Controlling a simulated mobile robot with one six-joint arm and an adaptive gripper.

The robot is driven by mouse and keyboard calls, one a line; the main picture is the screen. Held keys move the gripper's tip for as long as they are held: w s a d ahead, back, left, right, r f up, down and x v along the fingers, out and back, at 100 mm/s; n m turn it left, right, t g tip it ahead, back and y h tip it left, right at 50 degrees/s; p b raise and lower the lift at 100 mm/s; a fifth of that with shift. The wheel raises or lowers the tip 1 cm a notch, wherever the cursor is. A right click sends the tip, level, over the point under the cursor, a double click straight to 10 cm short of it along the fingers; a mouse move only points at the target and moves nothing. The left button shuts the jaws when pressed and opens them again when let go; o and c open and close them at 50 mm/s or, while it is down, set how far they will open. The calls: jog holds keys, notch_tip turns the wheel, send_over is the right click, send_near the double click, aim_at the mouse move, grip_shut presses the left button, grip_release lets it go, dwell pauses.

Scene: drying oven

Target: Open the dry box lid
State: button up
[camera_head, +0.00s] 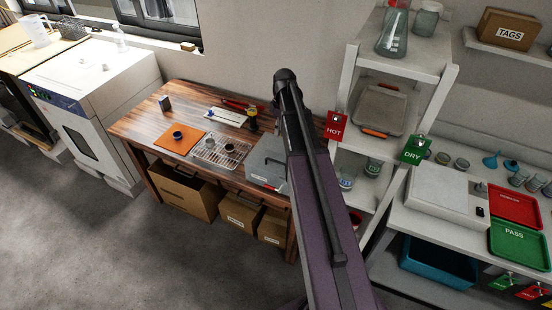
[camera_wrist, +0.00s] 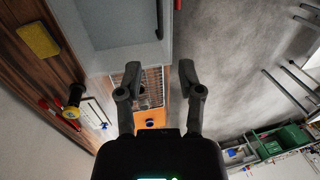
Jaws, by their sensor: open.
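A grey box (camera_head: 268,160), which I take to be the dry box, stands at the right end of the wooden bench. My arm hides part of it in the head view. Its top looks closed there, though the lid's edge is not clear. In the wrist view the grey box (camera_wrist: 115,28) fills the upper middle, with a dark bar at its right side. My gripper (camera_wrist: 160,70) is open and empty in the wrist view. Its fingertips appear just below the box in the picture, with no contact visible. The gripper cannot be made out in the head view.
The wooden bench (camera_head: 150,125) also holds a wire rack (camera_head: 207,153) with small cups and an orange mat (camera_head: 168,146). Cardboard boxes (camera_head: 183,195) sit beneath. White shelving (camera_head: 345,95) stands close right of my arm. Grey floor is clear in front.

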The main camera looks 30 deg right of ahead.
jog(key=b, duration=1.3)
send_over(276, 158)
jog(key=s+a, duration=0.2)
jog(key=s, duration=0.3)
jog(key=shift+w+a+f, duration=0.1)
jog(key=shift+f, duration=3.3)
jog(key=shift+w+f, duration=0.1)
jog(key=shift+f, duration=3.25)
grip_shut()
